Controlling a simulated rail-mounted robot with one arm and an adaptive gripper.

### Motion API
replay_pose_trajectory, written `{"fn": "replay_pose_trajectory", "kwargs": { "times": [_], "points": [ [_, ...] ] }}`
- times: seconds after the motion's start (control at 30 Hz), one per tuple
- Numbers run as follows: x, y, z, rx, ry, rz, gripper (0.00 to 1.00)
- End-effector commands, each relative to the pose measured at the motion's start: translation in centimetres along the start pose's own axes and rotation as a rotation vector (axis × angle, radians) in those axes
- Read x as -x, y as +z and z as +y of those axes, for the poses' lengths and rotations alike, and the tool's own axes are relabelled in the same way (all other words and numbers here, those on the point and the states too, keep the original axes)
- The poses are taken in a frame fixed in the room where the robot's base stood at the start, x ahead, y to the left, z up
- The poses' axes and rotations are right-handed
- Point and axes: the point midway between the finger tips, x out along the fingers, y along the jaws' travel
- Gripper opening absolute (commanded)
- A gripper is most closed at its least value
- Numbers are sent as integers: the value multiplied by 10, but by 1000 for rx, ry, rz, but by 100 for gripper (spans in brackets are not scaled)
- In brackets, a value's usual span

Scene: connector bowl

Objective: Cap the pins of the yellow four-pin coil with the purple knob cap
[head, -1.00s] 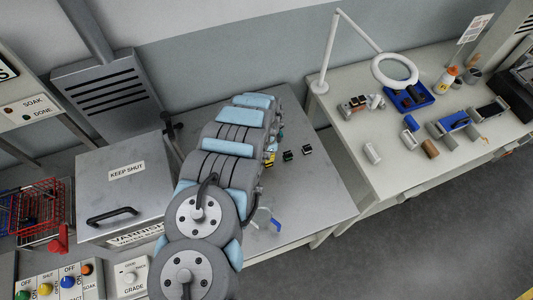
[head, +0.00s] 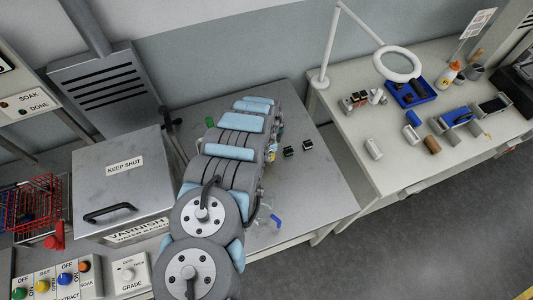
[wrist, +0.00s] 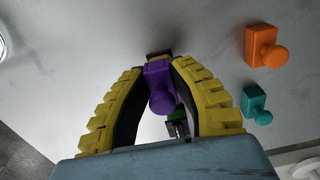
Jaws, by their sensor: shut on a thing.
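In the wrist view my gripper (wrist: 159,64) has its yellow-backed fingers closed around the purple knob cap (wrist: 161,88), its round knob towards the camera. A dark patch shows just beyond the cap at the fingertips; I cannot tell whether it is a part or a shadow. A dark coil with a green part (wrist: 177,125) shows between the fingers, near the palm. I cannot make out the yellow four-pin coil or its pins for certain. In the head view my own arm hides the gripper and the cap.
An orange knob cap (wrist: 264,47) and a teal one (wrist: 256,105) are right of the fingers in the wrist view. Two small dark coils (head: 289,152) (head: 308,145) sit right of my arm on the grey bench (head: 320,190). A lidded box (head: 118,185) stands left.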

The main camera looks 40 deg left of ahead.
Motion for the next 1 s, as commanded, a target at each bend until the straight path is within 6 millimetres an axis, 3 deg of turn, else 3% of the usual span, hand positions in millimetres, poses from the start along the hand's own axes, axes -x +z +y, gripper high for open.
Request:
{"fn": "replay_pose_trajectory", "kwargs": {
  "times": [0.17,0.2,0.27,0.67,1.0],
  "points": [
    [0,0,0,0,-1,0,8],
    [0,0,0,0,-1,0,35],
    [0,0,0,0,-1,0,52],
    [3,-1,-1,-1,-2,1,52],
    [28,-1,-1,-1,-1,0,52]
  ]
}}
